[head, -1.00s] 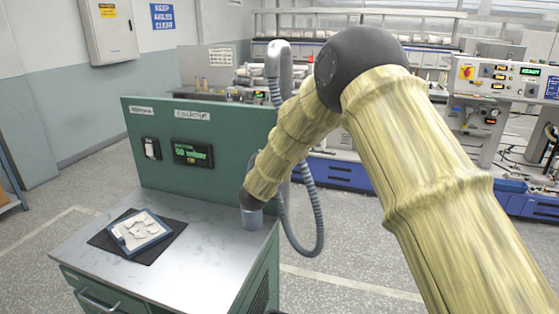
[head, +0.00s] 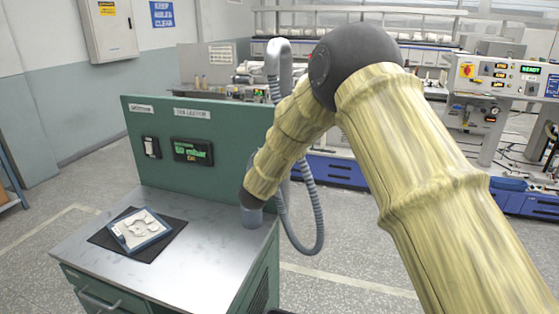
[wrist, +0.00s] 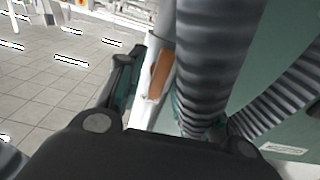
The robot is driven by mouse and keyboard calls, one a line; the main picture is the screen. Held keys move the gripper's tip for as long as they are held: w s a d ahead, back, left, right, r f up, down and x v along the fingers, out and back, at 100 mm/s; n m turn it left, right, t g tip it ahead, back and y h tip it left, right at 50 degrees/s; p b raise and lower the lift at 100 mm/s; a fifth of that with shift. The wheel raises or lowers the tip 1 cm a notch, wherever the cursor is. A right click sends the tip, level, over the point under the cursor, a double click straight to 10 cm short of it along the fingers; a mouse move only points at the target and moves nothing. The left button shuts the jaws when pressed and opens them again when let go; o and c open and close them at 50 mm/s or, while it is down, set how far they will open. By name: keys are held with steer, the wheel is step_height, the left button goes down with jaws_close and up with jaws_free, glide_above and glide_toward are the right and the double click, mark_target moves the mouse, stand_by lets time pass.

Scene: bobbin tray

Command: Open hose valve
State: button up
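A grey ribbed hose (head: 309,205) hangs in a loop from a bent metal pipe (head: 272,62) at the right end of the green extractor cabinet. In the wrist view the hose (wrist: 212,65) is large and close, in front of my gripper (wrist: 180,105). The left finger stands apart on the left of the hose; the right finger is partly hidden near the hose's lower right. The fingers look spread. An orange-brown flat piece (wrist: 160,74) on a pale part lies just left of the hose; I cannot tell for sure whether it is the valve's handle. My gripper is hidden in the head view.
The cabinet panel (head: 165,175) carries a switch and a lit green display. A blue-rimmed tray (head: 120,240) with pale pieces lies on a black mat on the metal worktop (head: 195,255). Benches with equipment (head: 495,80) stand behind. Open floor (head: 350,260) lies right of the cabinet.

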steer(key=shift+s+a, duration=0.1)
steer(key=v, duration=1.1)
steer(key=shift+s, duration=0.35)
steer(key=s+d+f+n+g+y, duration=0.1)
steer(key=s+d+f+g, duration=0.35)
steer(key=f, duration=0.65)
steer(key=s+d+f+n+g+y, duration=0.1)
steer(key=s+d+f+y, duration=0.1)
steer(key=s+d+f, duration=0.7)
steer(key=s+d+f+n+g+y, duration=0.15)
steer(key=s+f, duration=0.25)
steer(key=f, duration=1)
steer(key=s+d+f+g, duration=0.3)
steer(key=s+f, duration=0.1)
steer(key=s, duration=0.8)
steer(key=s+d+f+g+y, duration=0.1)
steer(key=s+d+f+g, duration=0.2)
steer(key=s, duration=1)
steer(key=s+d+f+g, duration=0.4)
steer(key=s+d+f, duration=0.1)
steer(key=s, duration=0.7)
steer(key=shift+s+d+f, duration=0.25)
steer(key=shift+f, duration=0.05)
